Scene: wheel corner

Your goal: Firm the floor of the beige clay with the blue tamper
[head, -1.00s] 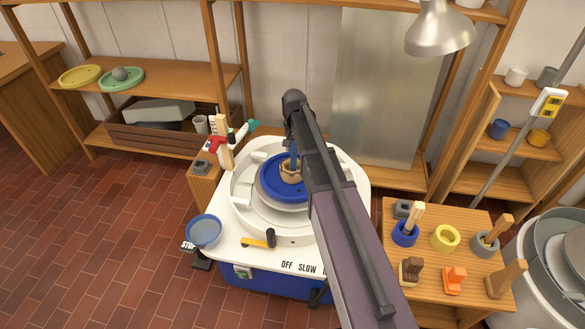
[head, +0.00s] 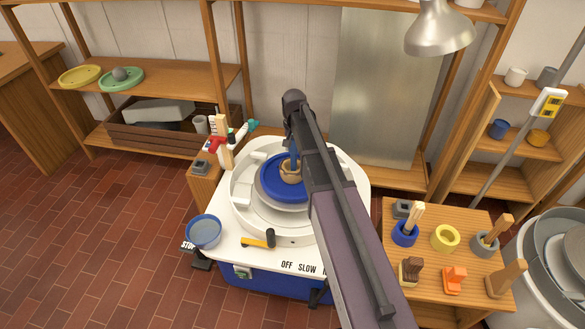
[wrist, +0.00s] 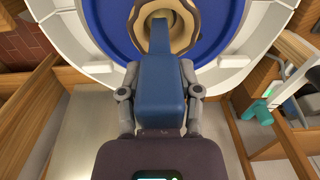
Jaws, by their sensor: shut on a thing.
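The beige clay (head: 290,174) is a small open bowl shape with an uneven rim on the blue wheel disc (head: 270,188). It also shows in the wrist view (wrist: 186,13). My gripper (wrist: 160,88) is shut on the blue tamper (wrist: 160,62), seen as a blue block between the two fingers. The tamper's narrow far end reaches into the opening of the clay. Whether its tip touches the clay floor is hidden. In the head view my arm covers most of the gripper, and part of the blue tamper (head: 294,156) shows above the clay.
A white splash pan (head: 240,215) surrounds the disc. A blue water bowl (head: 204,231) and a yellow-and-black lever (head: 258,241) are at its front left. A wooden stand with tools (head: 430,265) is at right.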

